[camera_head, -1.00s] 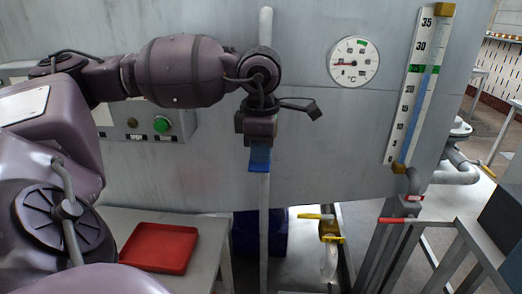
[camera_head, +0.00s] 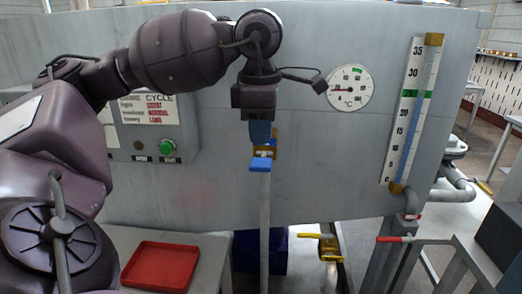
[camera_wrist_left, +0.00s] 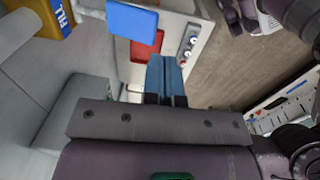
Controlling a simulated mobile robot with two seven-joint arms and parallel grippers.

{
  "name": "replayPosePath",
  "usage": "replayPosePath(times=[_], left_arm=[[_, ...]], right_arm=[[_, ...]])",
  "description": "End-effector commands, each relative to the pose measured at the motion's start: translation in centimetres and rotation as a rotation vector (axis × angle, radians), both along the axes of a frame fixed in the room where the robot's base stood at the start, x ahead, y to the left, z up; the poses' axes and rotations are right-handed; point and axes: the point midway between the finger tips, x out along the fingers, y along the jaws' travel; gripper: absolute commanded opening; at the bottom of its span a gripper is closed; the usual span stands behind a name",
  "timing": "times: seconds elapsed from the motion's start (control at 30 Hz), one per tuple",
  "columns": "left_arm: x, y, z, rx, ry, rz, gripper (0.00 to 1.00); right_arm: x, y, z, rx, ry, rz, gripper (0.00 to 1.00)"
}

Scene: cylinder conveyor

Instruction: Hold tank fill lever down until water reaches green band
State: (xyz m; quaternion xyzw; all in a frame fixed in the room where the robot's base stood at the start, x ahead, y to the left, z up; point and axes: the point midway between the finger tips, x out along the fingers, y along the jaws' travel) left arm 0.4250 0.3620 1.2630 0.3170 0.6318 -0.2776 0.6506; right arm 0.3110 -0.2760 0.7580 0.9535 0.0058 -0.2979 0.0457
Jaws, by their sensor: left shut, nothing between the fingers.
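The blue fill lever (camera_head: 261,165) sits on a yellow-brown valve block (camera_head: 266,148) on a grey upright pipe. My left gripper (camera_head: 260,140) is just above it, its blue fingers shut and empty. In the left wrist view the lever (camera_wrist_left: 132,22) is left of the shut fingertips (camera_wrist_left: 165,62) and apart from them, near the yellow block marked FILL (camera_wrist_left: 47,17). The tank (camera_head: 300,190) bears a level scale (camera_head: 400,135) with a green band (camera_head: 415,94). The blue water column (camera_head: 414,145) seems to end close under the band. My right gripper is out of view.
A round °C dial (camera_head: 350,88) is on the tank wall. A control box with a green button (camera_head: 167,147) is behind my left arm. A red tray (camera_head: 160,267) lies on a table below. A yellow-handled valve (camera_head: 325,240) and a red-handled lever (camera_head: 400,239) are lower right.

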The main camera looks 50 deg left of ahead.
Motion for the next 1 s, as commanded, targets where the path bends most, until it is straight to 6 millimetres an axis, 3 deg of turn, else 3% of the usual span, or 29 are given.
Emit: replayPosePath(times=[0.1, 0.3, 1.0], left_arm=[[-0.3, -0.3, 1.4, 0.0, -0.003, -0.001, 0.0], [-0.5, -0.4, 2.3, 0.001, -0.001, 0.0, 0.0], [-0.5, -0.4, 2.4, 0.001, -0.001, 0.0, 0.0]], right_arm=[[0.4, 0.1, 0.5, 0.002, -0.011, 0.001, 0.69], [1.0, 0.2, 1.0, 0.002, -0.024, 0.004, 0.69], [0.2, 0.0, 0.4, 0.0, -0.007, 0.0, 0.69]])
